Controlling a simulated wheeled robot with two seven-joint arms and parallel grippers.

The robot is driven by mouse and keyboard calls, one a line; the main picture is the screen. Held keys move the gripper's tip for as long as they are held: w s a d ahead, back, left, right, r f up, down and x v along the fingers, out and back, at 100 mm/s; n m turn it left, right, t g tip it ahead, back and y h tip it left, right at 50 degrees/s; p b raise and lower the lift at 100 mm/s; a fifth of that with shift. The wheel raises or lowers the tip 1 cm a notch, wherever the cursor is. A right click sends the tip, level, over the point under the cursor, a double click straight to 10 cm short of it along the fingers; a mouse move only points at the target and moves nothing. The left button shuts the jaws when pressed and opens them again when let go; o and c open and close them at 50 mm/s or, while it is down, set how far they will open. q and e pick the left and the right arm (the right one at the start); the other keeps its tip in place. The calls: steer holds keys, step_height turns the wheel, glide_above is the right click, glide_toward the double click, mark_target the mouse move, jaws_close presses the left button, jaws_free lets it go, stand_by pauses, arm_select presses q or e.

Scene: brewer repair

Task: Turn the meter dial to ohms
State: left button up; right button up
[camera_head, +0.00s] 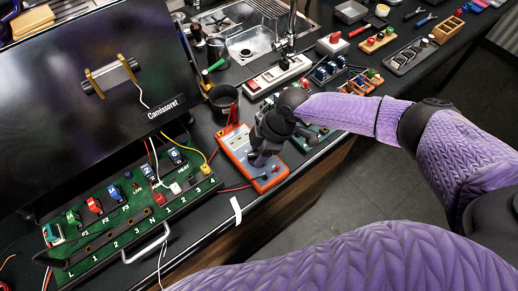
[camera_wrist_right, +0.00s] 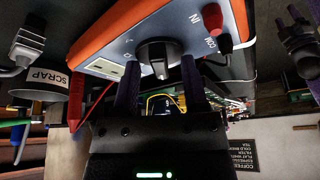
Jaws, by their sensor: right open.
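The orange meter (camera_head: 238,143) lies on the dark counter, partly hidden by my right gripper (camera_head: 262,153), which points down at it. In the right wrist view the meter's orange edge (camera_wrist_right: 100,35) and pale face fill the top. The black dial (camera_wrist_right: 157,57) has a light pointer mark; which setting it points to cannot be read. My right gripper (camera_wrist_right: 160,88) is open, with one dark finger on each side of the dial. Whether the fingers touch the dial cannot be told. My left gripper does not show in the head view.
A green terminal board (camera_head: 120,225) with switches and a metal handle stands left of the meter. A black cup (camera_head: 222,97) is behind it. A red plug (camera_wrist_right: 219,40) sits near the dial. Red and yellow leads run nearby. Parts trays (camera_head: 275,75) are at the back.

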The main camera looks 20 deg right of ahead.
steer(key=c, duration=0.7)
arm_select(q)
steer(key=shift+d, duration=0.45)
arm_select(e)
jaws_close()
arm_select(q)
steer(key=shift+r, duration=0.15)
arm_select(e)
steer(key=shift+r, duration=0.1)
